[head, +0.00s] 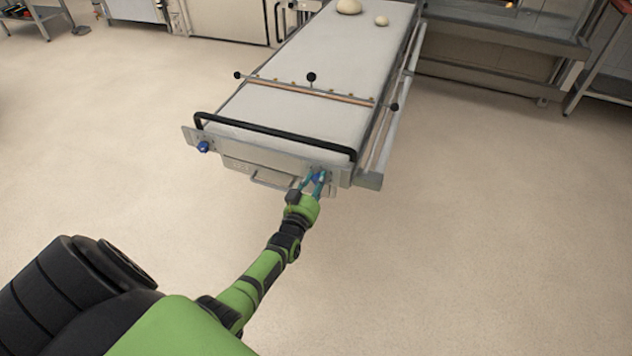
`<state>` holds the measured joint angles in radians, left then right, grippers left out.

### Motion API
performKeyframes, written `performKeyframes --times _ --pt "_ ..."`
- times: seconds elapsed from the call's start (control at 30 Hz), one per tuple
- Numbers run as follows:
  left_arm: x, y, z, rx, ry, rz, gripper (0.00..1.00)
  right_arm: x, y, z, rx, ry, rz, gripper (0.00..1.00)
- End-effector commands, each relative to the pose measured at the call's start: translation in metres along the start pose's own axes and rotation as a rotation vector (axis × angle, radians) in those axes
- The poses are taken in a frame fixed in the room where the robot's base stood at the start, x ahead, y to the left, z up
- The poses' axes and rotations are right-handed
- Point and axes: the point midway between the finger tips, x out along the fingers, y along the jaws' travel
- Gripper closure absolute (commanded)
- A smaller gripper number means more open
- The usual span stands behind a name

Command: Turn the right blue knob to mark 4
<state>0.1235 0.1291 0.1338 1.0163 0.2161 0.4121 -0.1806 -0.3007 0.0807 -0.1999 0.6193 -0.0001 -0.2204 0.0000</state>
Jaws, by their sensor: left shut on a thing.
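The right blue knob (316,177) is on the right part of the front panel of a long white-topped loader table. Only a little of it shows between my fingers, and its marks and pointer are too small and hidden to read. My left gripper (314,180) is at this knob, its teal fingers shut on it from the front. The left blue knob (203,147) sits free at the left end of the same panel. My right gripper is not in view.
The loader's white belt (310,70) carries two dough balls (348,6) at its far end. A black bar (275,136) crosses above the front panel, and a metal handle (270,181) sticks out below it. The floor (480,230) around is clear.

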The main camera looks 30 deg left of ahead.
Motion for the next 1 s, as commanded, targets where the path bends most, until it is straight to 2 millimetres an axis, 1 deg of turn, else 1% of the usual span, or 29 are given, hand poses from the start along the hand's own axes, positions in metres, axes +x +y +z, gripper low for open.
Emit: performKeyframes --times 0.03,0.43,0.47,0.5,0.53,0.87,1.0 --pt "0.002 0.0 -0.003 0.005 0.007 -0.001 0.99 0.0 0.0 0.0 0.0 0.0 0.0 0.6" --pt "0.002 0.0 -0.003 0.01 0.008 0.0 0.99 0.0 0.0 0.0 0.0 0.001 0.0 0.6" --pt "0.002 0.0 -0.003 0.01 0.008 0.0 0.62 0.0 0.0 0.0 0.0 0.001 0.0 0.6" --pt "0.002 0.0 -0.003 0.009 0.008 0.0 0.46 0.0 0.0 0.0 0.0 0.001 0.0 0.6" --pt "0.002 0.0 -0.003 0.009 0.008 0.0 0.41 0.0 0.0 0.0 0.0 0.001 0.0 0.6" --pt "-0.001 0.0 -0.001 0.009 0.002 0.0 0.41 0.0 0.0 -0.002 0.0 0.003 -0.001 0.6" --pt "-0.011 0.001 0.0 0.009 0.001 0.001 0.41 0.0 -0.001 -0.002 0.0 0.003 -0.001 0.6"
